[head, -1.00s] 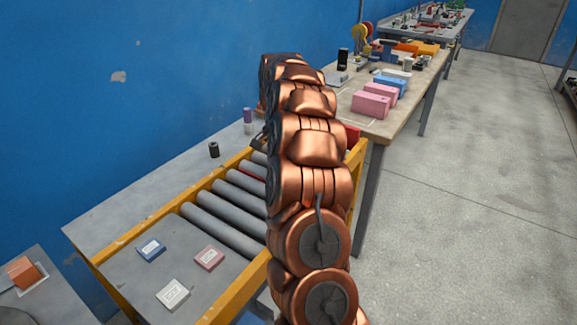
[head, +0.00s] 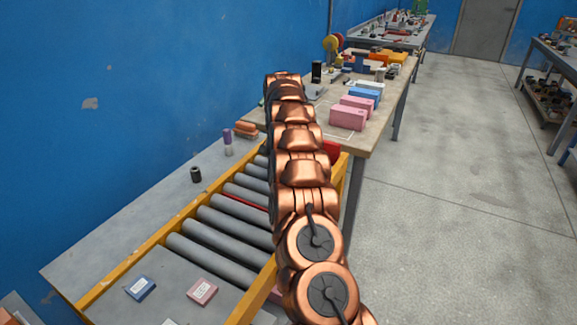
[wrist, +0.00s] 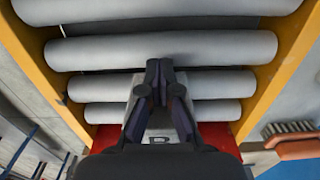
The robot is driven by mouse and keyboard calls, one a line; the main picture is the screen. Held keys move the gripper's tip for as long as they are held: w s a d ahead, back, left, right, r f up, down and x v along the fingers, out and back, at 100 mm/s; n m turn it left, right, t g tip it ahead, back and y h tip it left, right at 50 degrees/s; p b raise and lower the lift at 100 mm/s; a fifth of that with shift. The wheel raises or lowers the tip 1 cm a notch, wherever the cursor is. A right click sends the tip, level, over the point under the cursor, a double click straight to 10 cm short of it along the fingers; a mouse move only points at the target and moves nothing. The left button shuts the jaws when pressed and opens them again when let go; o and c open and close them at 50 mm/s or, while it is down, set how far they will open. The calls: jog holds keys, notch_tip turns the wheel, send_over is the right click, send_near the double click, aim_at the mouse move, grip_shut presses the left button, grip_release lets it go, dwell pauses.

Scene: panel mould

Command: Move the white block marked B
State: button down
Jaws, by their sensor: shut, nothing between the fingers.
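A flat white block (head: 171,322) shows only as a sliver at the bottom edge of the head view, on the near end plate of the roller conveyor. I cannot read its mark. Another white block (head: 369,86) stands behind the blue one on the far workbench; its mark is too small to read. My gripper (wrist: 160,68) shows in the wrist view, shut and empty over the grey rollers (wrist: 165,50). In the head view my own arm hides the gripper.
A blue block (head: 140,288) and a pink block (head: 202,291) lie on the end plate. Pink blocks (head: 348,117) and a blue block (head: 364,94) stand on the far workbench (head: 375,130). Yellow rails (head: 150,255) edge the conveyor. A black cylinder (head: 196,174) and a brush (wrist: 290,140) lie alongside.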

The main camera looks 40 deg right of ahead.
jog(key=shift+w+d, duration=0.2)
jog(key=shift+d, duration=0.15)
dwell(0.3)
jog(key=shift+s+a+f+b, duration=0.1)
jog(key=shift+s+a+b, duration=0.25)
jog(key=shift+a, duration=0.25)
jog(key=shift+s+a+r+b, duration=0.1)
jog(key=shift+s+a+b, duration=0.15)
jog(key=shift+a+b, duration=0.25)
jog(key=shift+s+a+f+b, duration=0.1)
jog(key=shift+s+a+b, duration=0.2)
jog(key=shift+a, duration=0.35)
notch_tip(320, 180, up, 10)
jog(key=p, duration=0.2)
